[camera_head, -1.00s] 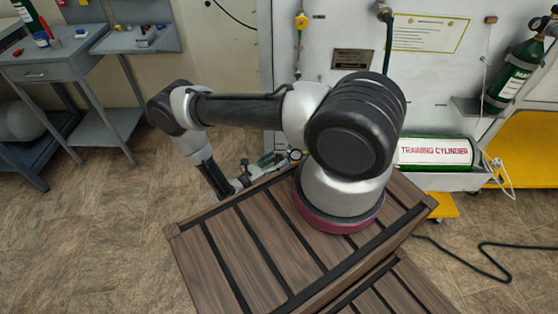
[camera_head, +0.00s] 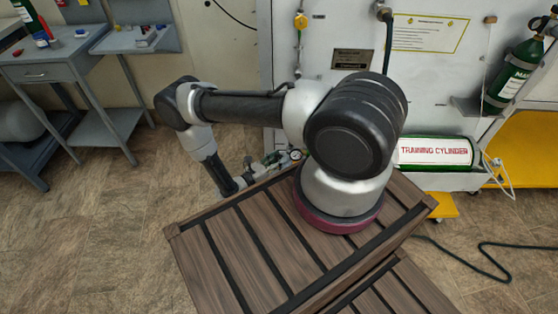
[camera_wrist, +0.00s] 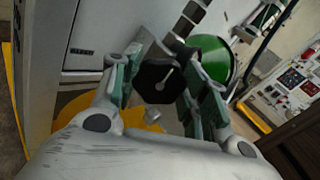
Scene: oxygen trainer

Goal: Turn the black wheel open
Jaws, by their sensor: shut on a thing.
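The black wheel (camera_wrist: 160,80) shows in the wrist view, dark and angular in outline with a light pointer mark on its face. My gripper (camera_wrist: 157,88) is shut on it, with one green-padded finger on its left and one on its right. A green cylinder end (camera_wrist: 212,60) lies just behind and to the right of the wheel. In the head view my gripper (camera_head: 262,168) is small and partly hidden by my arm, beside a round gauge (camera_head: 296,154). The wheel itself cannot be made out there.
The white training cylinder (camera_head: 435,152) lies in a tray at the right. A green bottle (camera_head: 515,75) hangs on the wall panel.

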